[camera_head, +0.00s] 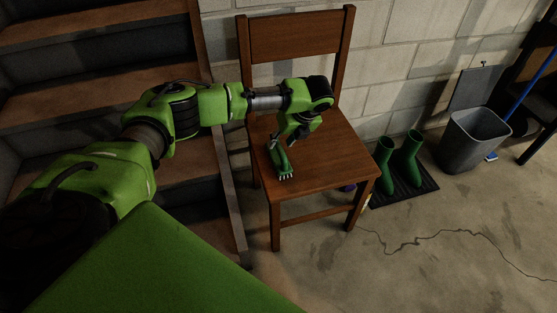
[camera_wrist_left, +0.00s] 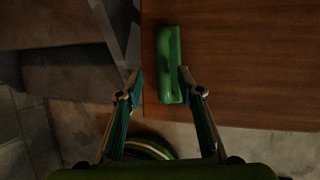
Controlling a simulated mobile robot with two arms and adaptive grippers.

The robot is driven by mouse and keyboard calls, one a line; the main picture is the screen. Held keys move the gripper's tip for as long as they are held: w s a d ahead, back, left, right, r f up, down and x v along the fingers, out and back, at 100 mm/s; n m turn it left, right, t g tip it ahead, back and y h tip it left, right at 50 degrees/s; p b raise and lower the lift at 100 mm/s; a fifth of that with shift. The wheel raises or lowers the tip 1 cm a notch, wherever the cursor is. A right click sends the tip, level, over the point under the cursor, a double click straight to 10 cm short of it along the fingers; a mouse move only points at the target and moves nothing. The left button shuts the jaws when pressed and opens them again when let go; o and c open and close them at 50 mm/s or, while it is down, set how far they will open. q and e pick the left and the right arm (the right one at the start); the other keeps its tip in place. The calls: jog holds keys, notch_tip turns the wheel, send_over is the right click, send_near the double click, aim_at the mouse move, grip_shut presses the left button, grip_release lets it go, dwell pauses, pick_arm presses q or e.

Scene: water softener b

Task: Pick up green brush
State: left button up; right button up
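The green brush (camera_head: 281,163) lies on the seat of the wooden chair (camera_head: 325,160), near its left edge, with pale bristles at its near end. The brush also shows in the left wrist view (camera_wrist_left: 169,64), lengthwise near the seat's edge. My left gripper (camera_head: 284,141) is low over the seat at the brush and partly overlaps it in the head view. In the left wrist view the two fingers of my left gripper (camera_wrist_left: 160,75) are apart, with the brush's lower part between them, closer to the right finger. I cannot tell whether that finger touches it. My right gripper is out of view.
Wooden stairs (camera_head: 95,90) rise left of the chair. A block wall (camera_head: 400,50) stands behind. Green boots (camera_head: 408,160) stand on a dark mat right of the chair, with a grey bin (camera_head: 472,140) beyond.

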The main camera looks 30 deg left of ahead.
aim_at(279, 145)
pick_arm(q)
jog(key=shift+a+f, duration=0.15)
jog(key=shift+f, duration=0.25)
jog(key=shift+w+b+x, duration=0.2)
jog(key=shift+b+x, duration=0.55)
jog(key=shift+x, duration=0.35)
jog(key=shift+b+x, duration=0.3)
jog(key=shift+x, duration=0.9)
jog(key=shift+w, duration=0.1)
grip_shut()
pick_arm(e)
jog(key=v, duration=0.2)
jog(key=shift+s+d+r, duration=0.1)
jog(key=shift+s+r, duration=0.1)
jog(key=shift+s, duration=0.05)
